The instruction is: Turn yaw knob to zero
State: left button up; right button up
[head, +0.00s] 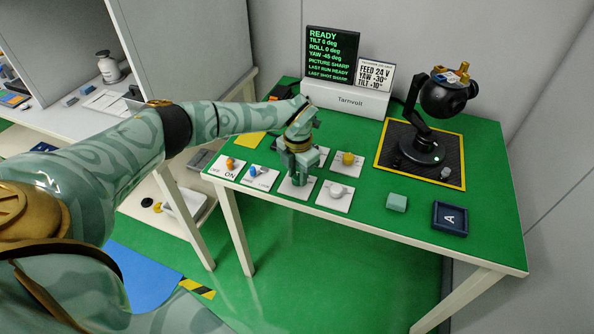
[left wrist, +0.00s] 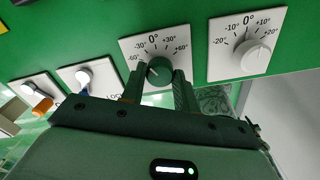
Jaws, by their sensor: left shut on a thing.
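The yaw knob is the dark green knob (left wrist: 159,69) on a white plate marked from -60 to +60 with 0° at the top. My left gripper (left wrist: 157,88) is shut on it, one finger on each side. In the head view my left gripper (head: 299,181) points down over the plate (head: 289,191) and hides the knob. A white mark shows on the knob's upper left side. The black screen (head: 332,54) reads READY, tilt 0, roll 0 and yaw -45 deg. The gimbal camera (head: 445,97) stands on a dark mat. My right gripper is not in view.
A white knob (head: 338,191) sits close on the right and a yellow knob (head: 348,158) behind it. Orange (head: 230,163) and blue (head: 255,171) switches are on the left. A teal block (head: 397,202) and a dark tray (head: 436,230) lie at the right front.

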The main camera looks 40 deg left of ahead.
aim_at(298, 177)
pick_arm(q)
jog(key=m+p, duration=0.1)
jog(key=m, duration=0.4)
jog(key=shift+m, duration=0.4)
dwell(0.4)
jog(key=o, duration=1)
jog(key=shift+c, duration=0.2)
notch_tip(298, 177, up, 16)
jog(key=p, duration=0.4)
jog(key=shift+r, duration=0.15)
jog(key=shift+d, duration=0.1)
